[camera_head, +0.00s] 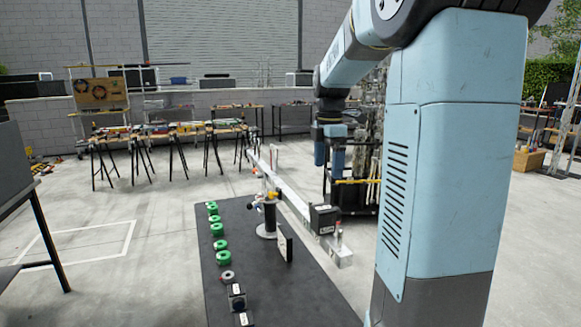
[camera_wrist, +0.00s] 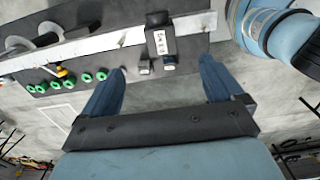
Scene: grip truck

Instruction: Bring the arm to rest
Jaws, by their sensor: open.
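My gripper (camera_head: 329,160) hangs at the end of my raised blue arm in the head view, fingers pointing down, above and beyond the dark table. In the wrist view my gripper (camera_wrist: 162,66) shows two blue fingers spread wide apart with nothing between them. It is open and empty. The fingertips look apart from everything around them. A grey beam (camera_head: 290,194) on a stand lies below and to the left of the gripper in the head view; the beam (camera_wrist: 115,38) also crosses the top of the wrist view.
The dark table (camera_head: 232,283) carries several green rings (camera_head: 223,258) and small dark blocks (camera_head: 236,297). A black block (camera_head: 323,218) sits on the beam. A cluttered rack (camera_head: 365,185) stands behind the gripper. Workbenches (camera_head: 165,132) line the back wall; open floor lies left.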

